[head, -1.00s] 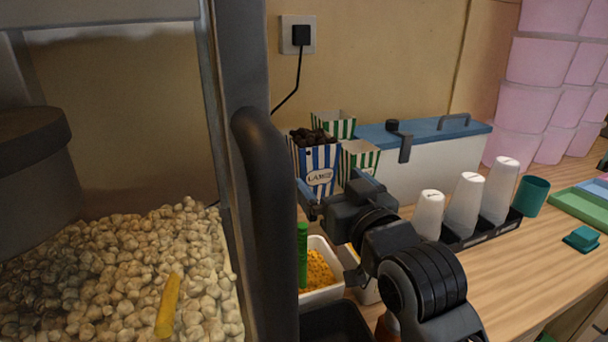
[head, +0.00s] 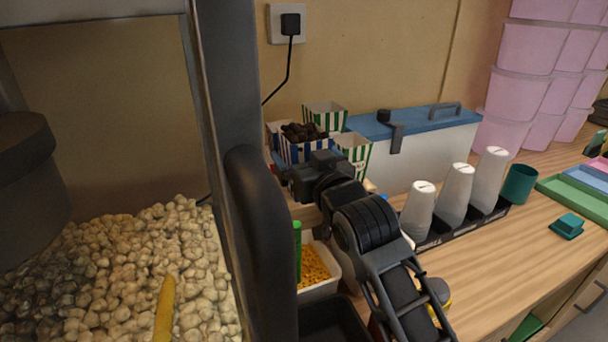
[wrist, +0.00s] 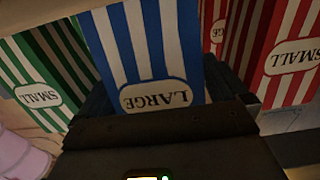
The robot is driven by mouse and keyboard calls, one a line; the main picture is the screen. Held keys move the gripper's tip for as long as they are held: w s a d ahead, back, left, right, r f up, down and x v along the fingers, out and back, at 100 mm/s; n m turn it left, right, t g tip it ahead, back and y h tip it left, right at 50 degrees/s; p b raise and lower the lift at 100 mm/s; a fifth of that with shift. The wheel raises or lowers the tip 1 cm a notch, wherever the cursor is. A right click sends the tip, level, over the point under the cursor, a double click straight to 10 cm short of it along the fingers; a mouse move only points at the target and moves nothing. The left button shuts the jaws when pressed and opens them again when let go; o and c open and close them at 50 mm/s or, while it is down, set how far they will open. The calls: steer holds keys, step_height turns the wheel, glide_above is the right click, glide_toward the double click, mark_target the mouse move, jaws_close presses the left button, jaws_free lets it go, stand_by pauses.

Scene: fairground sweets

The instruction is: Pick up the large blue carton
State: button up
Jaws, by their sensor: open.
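The large blue-and-white striped carton (head: 303,152), holding dark brown lumps, stands behind my gripper (head: 302,174) in the head view. My gripper and arm hide its lower front. In the wrist view, the carton (wrist: 150,45) appears upside down with its "LARGE" label close to the gripper body. My gripper (wrist: 160,85) is open, with a dark jaw on each side of the carton. I cannot tell whether either jaw touches it.
Green striped small cartons (head: 354,150) stand close beside it; a red striped small carton (wrist: 288,60) shows in the wrist view. A blue-lidded white box (head: 430,150), white cups (head: 456,195) and a tub of yellow bits (head: 318,285) are nearby. The popcorn case's dark post (head: 262,240) is left.

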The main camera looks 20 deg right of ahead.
steer(key=c, duration=0.9)
